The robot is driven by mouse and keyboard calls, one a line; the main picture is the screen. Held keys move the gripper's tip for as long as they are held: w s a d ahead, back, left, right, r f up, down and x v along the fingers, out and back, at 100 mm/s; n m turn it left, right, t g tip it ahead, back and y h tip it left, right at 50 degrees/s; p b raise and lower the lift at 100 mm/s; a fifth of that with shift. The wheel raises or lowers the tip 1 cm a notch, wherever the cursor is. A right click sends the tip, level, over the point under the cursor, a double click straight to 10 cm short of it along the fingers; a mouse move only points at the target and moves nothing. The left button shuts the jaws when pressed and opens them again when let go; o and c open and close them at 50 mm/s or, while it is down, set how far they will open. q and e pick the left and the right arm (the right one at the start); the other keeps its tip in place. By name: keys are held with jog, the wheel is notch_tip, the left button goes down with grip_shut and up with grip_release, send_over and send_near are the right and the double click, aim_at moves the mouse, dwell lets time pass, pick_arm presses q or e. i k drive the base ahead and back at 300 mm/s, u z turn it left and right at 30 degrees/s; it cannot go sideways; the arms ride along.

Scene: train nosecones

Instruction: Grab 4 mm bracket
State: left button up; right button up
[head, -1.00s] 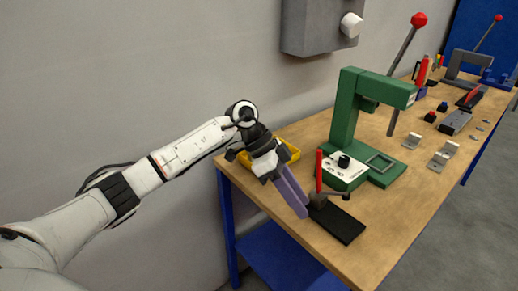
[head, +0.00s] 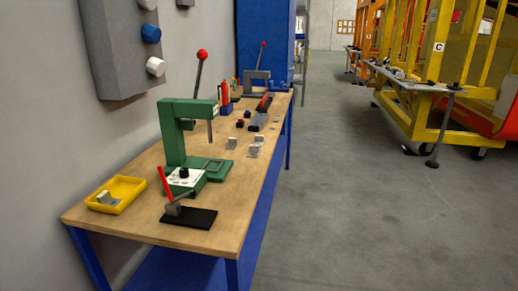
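A grey metal piece (head: 106,198) lies in the yellow tray (head: 124,206) at the bench's near left. No size marking is legible, so I cannot tell which one is 4 mm. Neither of my grippers is in view.
A green lever press (head: 173,133) stands mid-bench. A red-handled tool on a black plate (head: 200,219) lies in front of it. Wall boxes (head: 113,45) hang at left. Bare floor (head: 370,225) is open to the right, with yellow frames (head: 433,75) beyond.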

aim_at(232, 142)
jog(key=u, duration=1.05)
jog(key=k, duration=0.15)
jog(key=z, duration=2.25)
jog(key=i, duration=1.9)
jog(key=u, duration=1.65)
jog(key=i, duration=0.8)
jog(key=u, duration=0.75)
